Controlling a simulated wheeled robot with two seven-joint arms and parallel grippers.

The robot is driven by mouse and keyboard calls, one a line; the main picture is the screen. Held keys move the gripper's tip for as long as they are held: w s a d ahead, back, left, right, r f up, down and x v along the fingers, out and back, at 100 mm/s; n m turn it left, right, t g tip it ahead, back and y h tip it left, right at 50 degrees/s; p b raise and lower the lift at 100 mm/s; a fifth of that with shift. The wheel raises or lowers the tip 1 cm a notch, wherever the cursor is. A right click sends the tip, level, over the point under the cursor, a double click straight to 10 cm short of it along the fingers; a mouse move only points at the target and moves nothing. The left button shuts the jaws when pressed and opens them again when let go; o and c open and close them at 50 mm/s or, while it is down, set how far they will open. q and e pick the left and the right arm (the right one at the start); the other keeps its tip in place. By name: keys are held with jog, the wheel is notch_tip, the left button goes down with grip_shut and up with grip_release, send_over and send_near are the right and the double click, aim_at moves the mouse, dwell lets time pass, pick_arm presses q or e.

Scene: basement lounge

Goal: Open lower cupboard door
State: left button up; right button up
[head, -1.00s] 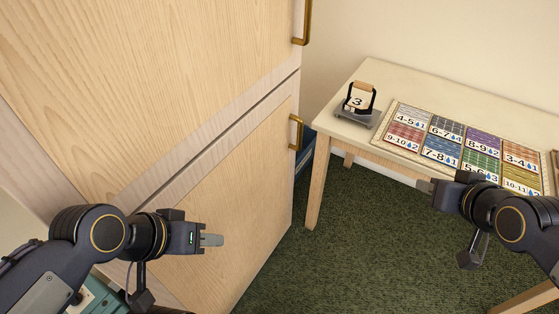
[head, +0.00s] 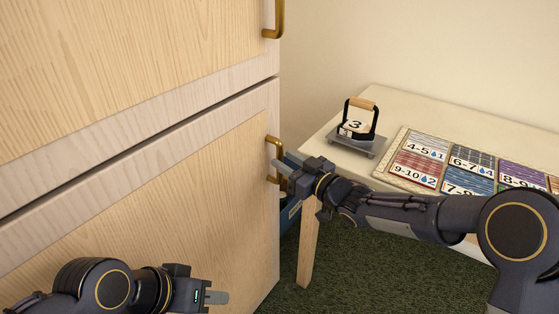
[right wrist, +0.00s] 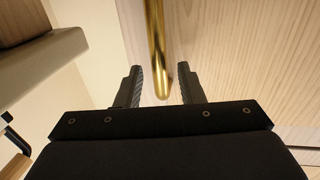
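The lower cupboard door (head: 170,215) is pale wood and looks closed. Its brass handle (head: 271,160) is a vertical bar near the door's right edge. My right gripper (head: 279,168) is at this handle. In the right wrist view, the handle (right wrist: 157,50) comes down between the two open fingers (right wrist: 160,88), with a gap on both sides. My left gripper (head: 216,297) is low in front of the lower door, away from the handle; its fingers show edge-on, so its opening cannot be told.
The upper door (head: 120,65) has its own brass handle (head: 275,20). A blue object (head: 288,215) is behind the cupboard's edge. Green carpet (head: 345,270) is clear.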

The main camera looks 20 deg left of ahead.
aim_at(280, 178)
jog(key=shift+x, duration=1.6)
jog(key=shift+c, duration=0.4)
grip_shut()
